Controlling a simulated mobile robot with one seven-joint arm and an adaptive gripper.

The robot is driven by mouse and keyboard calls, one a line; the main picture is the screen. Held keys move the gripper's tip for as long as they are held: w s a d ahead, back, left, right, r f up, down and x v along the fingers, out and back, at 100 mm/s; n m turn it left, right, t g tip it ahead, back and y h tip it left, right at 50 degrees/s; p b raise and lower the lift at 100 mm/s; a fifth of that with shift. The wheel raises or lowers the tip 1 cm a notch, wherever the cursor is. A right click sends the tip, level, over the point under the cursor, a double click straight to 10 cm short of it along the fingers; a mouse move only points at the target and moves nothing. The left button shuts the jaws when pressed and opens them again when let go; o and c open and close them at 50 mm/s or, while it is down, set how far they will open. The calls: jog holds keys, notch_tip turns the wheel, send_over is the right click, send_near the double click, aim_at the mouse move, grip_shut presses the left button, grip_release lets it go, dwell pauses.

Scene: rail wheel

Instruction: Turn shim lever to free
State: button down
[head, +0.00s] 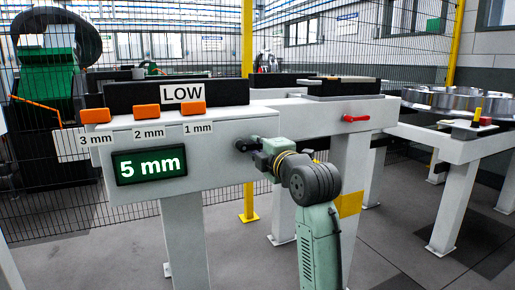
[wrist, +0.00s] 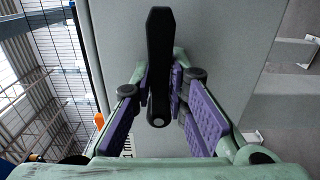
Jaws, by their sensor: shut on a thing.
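The black lever (wrist: 159,40) stands lengthwise up the middle of the wrist view, with its rounded hub end low between my fingers. In the head view a small black part of it (head: 241,145) shows on the front of the light grey housing. My gripper (wrist: 162,84) is shut on the lever, one purple pad on each side. In the head view my gripper (head: 254,146) is at the housing's right front and hides much of the lever. No "free" mark is readable near it.
Orange blocks (head: 146,111) sit above the 3, 2 and 1 mm labels, below a "LOW" sign (head: 183,93). A red lever (head: 355,118) is to the right. A metal wheel (head: 458,99) lies at far right. Mesh fencing stands behind.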

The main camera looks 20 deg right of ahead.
jog(key=c, duration=1.5)
grip_release()
jog(key=shift+c, duration=0.2)
jog(key=s, duration=1.2)
jog(key=shift+d, duration=0.15)
